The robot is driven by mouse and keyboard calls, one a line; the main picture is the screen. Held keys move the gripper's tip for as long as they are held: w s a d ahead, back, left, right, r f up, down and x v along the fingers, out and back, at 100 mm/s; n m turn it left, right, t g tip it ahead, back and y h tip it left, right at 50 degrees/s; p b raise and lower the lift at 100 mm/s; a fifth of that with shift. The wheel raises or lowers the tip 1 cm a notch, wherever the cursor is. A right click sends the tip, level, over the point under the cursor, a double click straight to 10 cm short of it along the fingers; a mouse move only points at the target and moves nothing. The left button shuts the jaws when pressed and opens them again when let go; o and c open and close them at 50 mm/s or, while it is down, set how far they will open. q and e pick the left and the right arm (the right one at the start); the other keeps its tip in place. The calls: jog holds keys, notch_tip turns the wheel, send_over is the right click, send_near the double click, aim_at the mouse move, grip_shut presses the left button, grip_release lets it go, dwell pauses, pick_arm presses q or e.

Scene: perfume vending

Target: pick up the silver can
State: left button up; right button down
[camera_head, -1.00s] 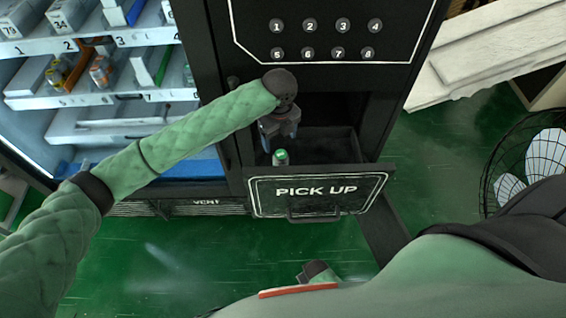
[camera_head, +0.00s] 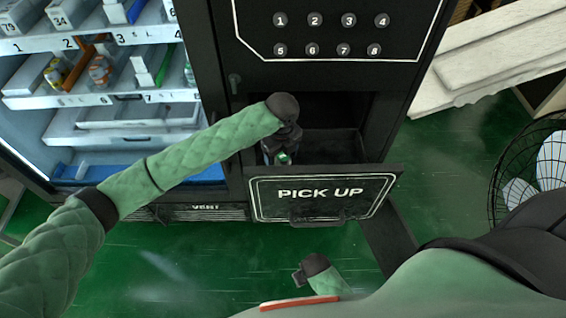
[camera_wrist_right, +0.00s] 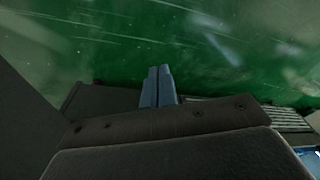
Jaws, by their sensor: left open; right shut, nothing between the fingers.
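The silver can (camera_head: 283,158) with a green top stands in the open pick-up drawer (camera_head: 325,195) of the black vending machine. Only a small part of it shows. My left gripper (camera_head: 279,150) reaches down into the drawer at the can, with its fingers open and one on each side of it as far as I can see. The arm's dark wrist hides part of the fingers. My right gripper (camera_head: 299,277) is low in front of the machine, far from the can. In the right wrist view its two fingers (camera_wrist_right: 158,82) are together and empty.
The drawer's front panel stands between the can and me. A number keypad (camera_head: 328,35) is above the opening. Shelves with small goods (camera_head: 100,72) are at the left. A wire basket (camera_head: 530,170) stands at the right on the green floor.

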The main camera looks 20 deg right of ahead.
pick_arm(q)
jog(key=f, duration=0.1)
jog(key=f+p, duration=0.1)
jog(key=f, duration=0.1)
jog(key=shift+s+d+f+p, duration=0.15)
jog(key=shift+s+f+p, duration=0.1)
jog(key=shift+p, duration=0.15)
jog(key=shift+f, duration=0.7)
pick_arm(e)
notch_tip(320, 180, down, 8)
jog(key=s+d, duration=0.1)
jog(key=s, duration=0.1)
jog(key=shift+d+r, duration=0.15)
jog(key=shift+d, duration=0.05)
pick_arm(q)
jog(key=c, duration=1.1)
